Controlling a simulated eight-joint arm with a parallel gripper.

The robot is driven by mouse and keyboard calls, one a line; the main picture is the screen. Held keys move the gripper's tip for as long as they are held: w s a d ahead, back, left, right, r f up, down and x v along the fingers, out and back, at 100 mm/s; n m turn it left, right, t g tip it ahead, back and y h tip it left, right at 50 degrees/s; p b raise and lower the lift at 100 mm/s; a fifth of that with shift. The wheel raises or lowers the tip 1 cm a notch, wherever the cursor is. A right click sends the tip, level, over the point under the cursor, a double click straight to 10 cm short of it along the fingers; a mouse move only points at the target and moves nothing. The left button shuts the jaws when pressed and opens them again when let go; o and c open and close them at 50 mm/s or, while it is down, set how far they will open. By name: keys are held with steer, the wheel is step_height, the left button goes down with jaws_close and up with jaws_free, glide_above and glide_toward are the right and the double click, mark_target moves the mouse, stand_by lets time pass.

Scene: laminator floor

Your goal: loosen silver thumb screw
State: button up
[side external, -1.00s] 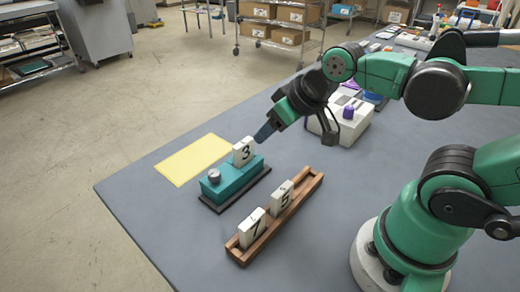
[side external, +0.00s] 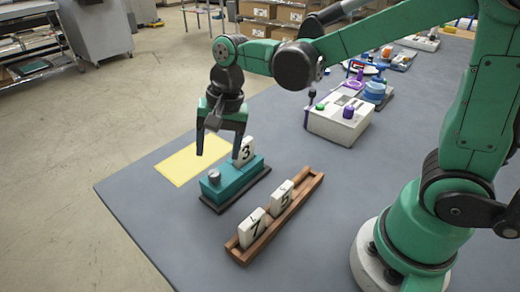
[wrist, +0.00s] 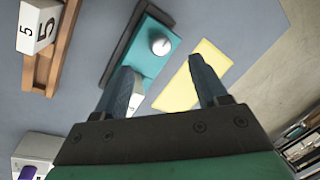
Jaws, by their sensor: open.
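The silver thumb screw (side external: 214,175) stands on the near-left end of a teal block (side external: 232,182) on a dark base. It also shows in the wrist view (wrist: 161,46), ahead of the fingertips. A white tile marked 3 (side external: 244,152) stands upright at the block's other end; in the wrist view it is partly hidden behind a finger. My gripper (side external: 219,155) is open and points down, above and behind the block, near the 3 tile. Its fingers are apart from the screw, with nothing seen between them. Whether a finger touches the tile I cannot tell.
A wooden rack (side external: 297,207) holds tiles marked 7 (side external: 252,226) and 5 (side external: 282,195), in front of the block. A yellow sheet (side external: 181,166) lies behind it. A white box with coloured knobs (side external: 338,124) stands further back. The table's left edge is close to the sheet.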

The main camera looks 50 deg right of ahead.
mark_target(215, 173)
steer(key=shift+x, duration=2.6)
jaws_close()
